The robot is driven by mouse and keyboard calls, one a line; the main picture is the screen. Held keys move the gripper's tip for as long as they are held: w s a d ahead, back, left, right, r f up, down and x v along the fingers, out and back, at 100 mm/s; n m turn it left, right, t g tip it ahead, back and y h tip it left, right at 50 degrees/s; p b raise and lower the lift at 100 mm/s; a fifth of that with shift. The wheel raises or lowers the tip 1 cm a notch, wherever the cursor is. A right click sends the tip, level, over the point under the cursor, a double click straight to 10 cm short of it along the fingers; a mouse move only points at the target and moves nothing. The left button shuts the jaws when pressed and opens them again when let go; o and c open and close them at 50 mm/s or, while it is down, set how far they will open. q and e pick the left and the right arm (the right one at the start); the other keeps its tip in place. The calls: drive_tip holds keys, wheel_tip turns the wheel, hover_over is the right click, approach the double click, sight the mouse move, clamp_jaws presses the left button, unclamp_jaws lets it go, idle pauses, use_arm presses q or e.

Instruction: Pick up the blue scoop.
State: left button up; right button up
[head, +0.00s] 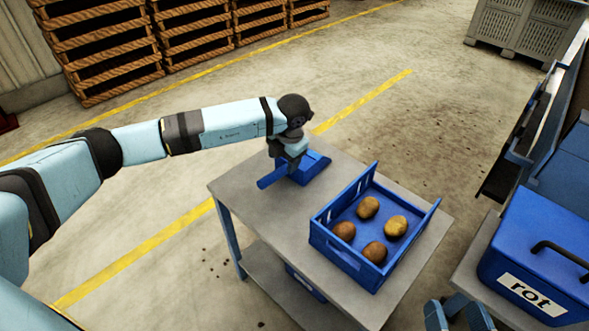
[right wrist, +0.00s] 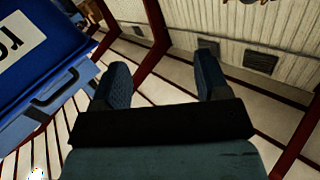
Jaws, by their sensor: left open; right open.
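The blue scoop (head: 313,168) lies on the grey table (head: 240,187) near its far left corner, with its handle pointing to the lower left. My left gripper (head: 290,163) is directly over the scoop, pointing down, and covers part of it. It is open; I cannot tell whether its fingers are around the handle or touching it. My right gripper (head: 459,312) shows at the bottom edge of the head view, away from the scoop. In the right wrist view the right gripper (right wrist: 162,75) is open with nothing between its fingers.
A blue crate (head: 330,243) with several potatoes (head: 396,226) stands on the table right of the scoop. A blue box labelled "rot" (head: 540,250) with a black handle is at the right; it also shows in the right wrist view (right wrist: 45,60). Wooden pallets (head: 105,50) stand behind.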

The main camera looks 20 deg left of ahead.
sight(282, 169)
use_arm(q)
drive_tip(key=shift+f, duration=0.5)
drive_tip(key=f+b, duration=0.1)
drive_tip(key=f, duration=0.2)
drive_tip(key=shift+s+a+f+b, duration=0.15)
drive_tip(key=shift+a+f+b, duration=0.2)
drive_tip(key=shift+a+b, duration=0.05)
drive_tip(key=shift+f, duration=0.4)
drive_tip(key=shift+r, duration=0.1)
clamp_jaws()
use_arm(e)
drive_tip(key=r+t, duration=0.1)
drive_tip(key=a+r+y, duration=0.1)
drive_tip(key=r, duration=0.1)
drive_tip(key=shift+s+r+t+y, duration=0.1)
drive_tip(key=shift+r+t+y, duration=0.2)
drive_tip(key=shift+t, duration=0.1)
